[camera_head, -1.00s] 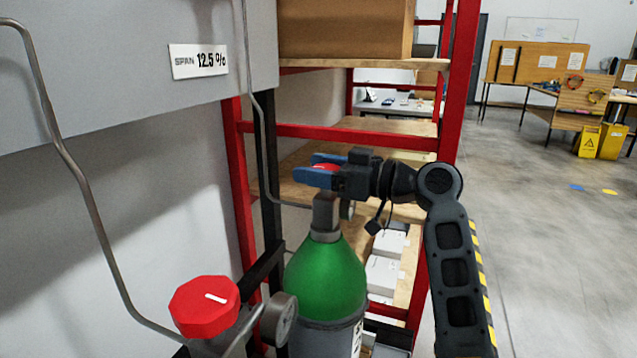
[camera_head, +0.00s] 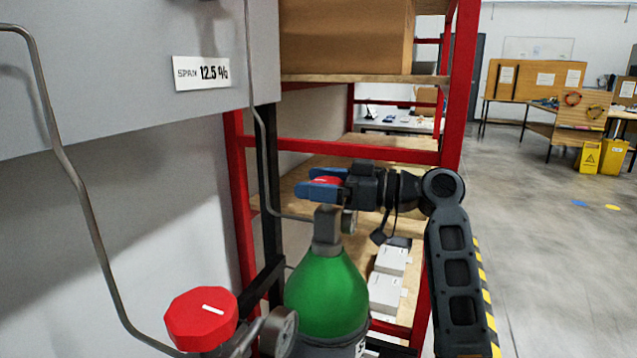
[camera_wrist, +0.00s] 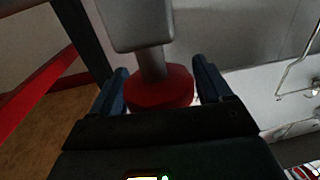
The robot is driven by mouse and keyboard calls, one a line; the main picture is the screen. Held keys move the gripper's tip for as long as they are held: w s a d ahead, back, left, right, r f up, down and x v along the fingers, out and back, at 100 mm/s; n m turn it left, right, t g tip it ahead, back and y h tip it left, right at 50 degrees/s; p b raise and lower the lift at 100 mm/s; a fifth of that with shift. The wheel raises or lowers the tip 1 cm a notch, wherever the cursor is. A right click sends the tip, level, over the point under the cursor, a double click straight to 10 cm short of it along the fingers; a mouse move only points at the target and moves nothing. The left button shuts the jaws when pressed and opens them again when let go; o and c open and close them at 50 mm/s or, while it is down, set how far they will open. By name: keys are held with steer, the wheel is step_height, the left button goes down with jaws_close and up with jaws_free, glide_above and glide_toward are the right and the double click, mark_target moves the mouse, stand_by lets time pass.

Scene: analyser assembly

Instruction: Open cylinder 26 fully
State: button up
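A green-topped cylinder (camera_head: 327,296) stands upright in front of the shelving in the head view. Its red valve knob (camera_head: 327,181) tops a grey valve body. My gripper (camera_head: 318,184), with blue fingers, comes from the right and has one finger on each side of this knob. In the wrist view the red knob (camera_wrist: 160,88) fills the space between the fingers (camera_wrist: 161,82), which look in contact with its sides. The knob's mark is hidden. No cylinder number is readable, so I cannot tell whether this is cylinder 26.
A second red knob (camera_head: 201,318) with a white mark and a round gauge (camera_head: 278,332) are at the lower left. A thin bent pipe (camera_head: 75,190) runs by the grey cabinet (camera_head: 120,90). Red-framed shelving (camera_head: 455,100) stands behind. Floor at right is open.

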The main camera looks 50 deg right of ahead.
steer(key=shift+o, duration=0.5)
steer(key=v, duration=0.7)
steer(key=shift+s+d, duration=0.2)
steer(key=shift+s, duration=0.15)
